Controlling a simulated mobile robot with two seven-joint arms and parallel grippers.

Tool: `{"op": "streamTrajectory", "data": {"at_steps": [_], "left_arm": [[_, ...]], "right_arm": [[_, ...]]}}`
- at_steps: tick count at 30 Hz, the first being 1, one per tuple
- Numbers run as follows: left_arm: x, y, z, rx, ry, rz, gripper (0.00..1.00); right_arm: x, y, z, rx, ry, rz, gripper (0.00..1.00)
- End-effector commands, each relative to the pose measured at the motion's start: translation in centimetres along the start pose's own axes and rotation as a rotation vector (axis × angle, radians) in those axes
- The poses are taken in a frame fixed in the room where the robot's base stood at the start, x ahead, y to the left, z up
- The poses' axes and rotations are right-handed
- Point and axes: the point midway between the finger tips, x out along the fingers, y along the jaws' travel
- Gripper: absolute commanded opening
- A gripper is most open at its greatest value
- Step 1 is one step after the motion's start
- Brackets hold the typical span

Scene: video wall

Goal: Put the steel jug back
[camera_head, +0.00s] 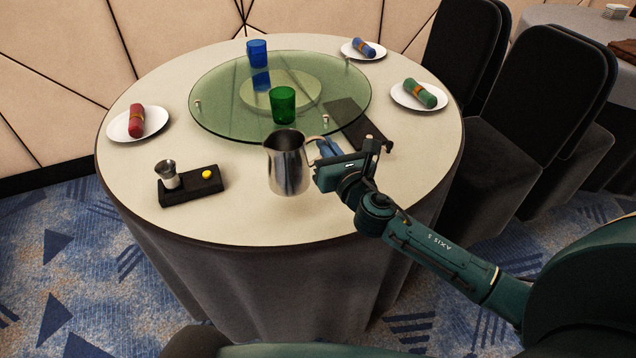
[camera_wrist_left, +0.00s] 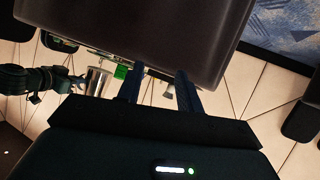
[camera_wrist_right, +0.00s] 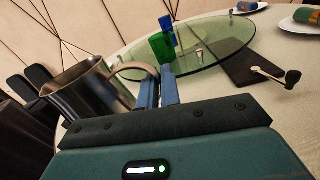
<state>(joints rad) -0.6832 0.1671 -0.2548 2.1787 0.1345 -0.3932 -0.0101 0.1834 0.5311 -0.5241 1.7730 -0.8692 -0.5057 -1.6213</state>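The steel jug (camera_head: 287,163) is upright at the near part of the round table (camera_head: 240,222); I cannot tell whether its base touches the cloth. My right gripper (camera_head: 327,148) is at the jug's right side, at its handle. In the right wrist view the jug (camera_wrist_right: 92,92) is left of the fingers (camera_wrist_right: 159,92). They are close together on its curved handle (camera_wrist_right: 138,70). My left gripper (camera_wrist_left: 158,88) is open and empty, low in front of the table. The jug also shows in the left wrist view (camera_wrist_left: 96,82).
A dark tray (camera_head: 190,193) with a small steel cup (camera_head: 167,174) and yellow ball (camera_head: 206,174) is left of the jug. A glass turntable (camera_head: 222,100) bears a green glass (camera_head: 283,106) and a blue glass (camera_head: 257,54). A dark mat (camera_head: 352,120) lies at right.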

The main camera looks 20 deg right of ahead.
Motion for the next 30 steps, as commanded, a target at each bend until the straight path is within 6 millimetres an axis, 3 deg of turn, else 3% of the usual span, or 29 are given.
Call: {"op": "streamTrajectory", "data": {"at_steps": [13,27,30], "left_arm": [[-0.2,-0.6,0.8,-0.003,0.065,-0.012,0.36],[-0.4,-0.7,0.5,0.003,0.084,-0.016,0.36],[-0.5,-0.8,0.2,0.004,0.091,-0.017,0.36]], "right_arm": [[0.0,-0.8,-5.9,0.003,-0.002,0.000,0.00],[0.1,-0.8,-6.5,0.001,-0.003,0.001,0.00],[0.0,-0.8,-6.5,0.000,0.000,0.000,0.12]]}}
